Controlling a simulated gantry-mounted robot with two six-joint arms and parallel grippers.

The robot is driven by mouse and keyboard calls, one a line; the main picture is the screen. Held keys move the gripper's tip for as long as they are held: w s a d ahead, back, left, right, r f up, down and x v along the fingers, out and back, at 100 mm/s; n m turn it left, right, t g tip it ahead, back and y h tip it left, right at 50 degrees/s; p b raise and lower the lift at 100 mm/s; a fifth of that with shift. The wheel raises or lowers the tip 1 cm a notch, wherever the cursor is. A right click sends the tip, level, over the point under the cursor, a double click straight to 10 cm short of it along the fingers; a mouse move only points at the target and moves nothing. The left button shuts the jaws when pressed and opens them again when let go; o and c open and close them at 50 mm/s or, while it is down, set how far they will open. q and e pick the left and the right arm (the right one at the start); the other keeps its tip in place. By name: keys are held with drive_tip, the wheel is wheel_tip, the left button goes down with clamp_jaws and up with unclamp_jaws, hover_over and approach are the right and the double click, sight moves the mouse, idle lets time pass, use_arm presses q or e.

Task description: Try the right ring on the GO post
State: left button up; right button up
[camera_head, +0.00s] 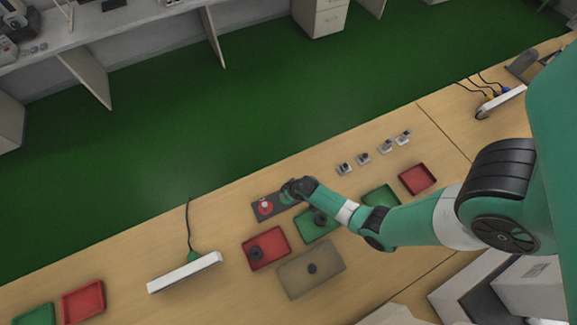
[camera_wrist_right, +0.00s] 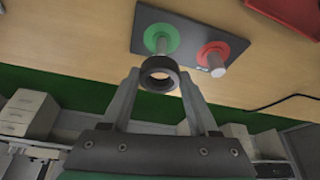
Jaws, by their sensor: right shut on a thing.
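My right gripper (camera_wrist_right: 160,80) is shut on a dark ring (camera_wrist_right: 148,66), held across its sides between the two fingertips. The GO post (camera_wrist_right: 158,42) is a grey pin on a green disc, on a dark plate (camera_wrist_right: 190,22). The ring is close by the GO post's end and overlaps it in the wrist view; I cannot tell whether it is around the tip. A second grey post (camera_wrist_right: 217,69) stands on a red disc (camera_wrist_right: 232,50) beside it. In the head view my right gripper (camera_head: 288,188) covers most of the green end of the plate (camera_head: 257,214). My left gripper is not in view.
A red tray (camera_head: 280,260) and a tan tray (camera_head: 330,254) each hold a dark ring-like part. A green tray (camera_head: 303,236) holds one too, close to my right arm. Small grey parts (camera_head: 363,158) stand in a row at right. A white power strip (camera_head: 185,272) lies left.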

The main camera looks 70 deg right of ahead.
sight(276, 201)
drive_tip(key=shift+f+b, duration=0.3)
drive_tip(key=shift+f, duration=0.35)
drive_tip(key=shift+f+b, duration=2.15)
drive_tip(key=shift+f, duration=0.25)
drive_tip(key=shift+r, duration=0.1)
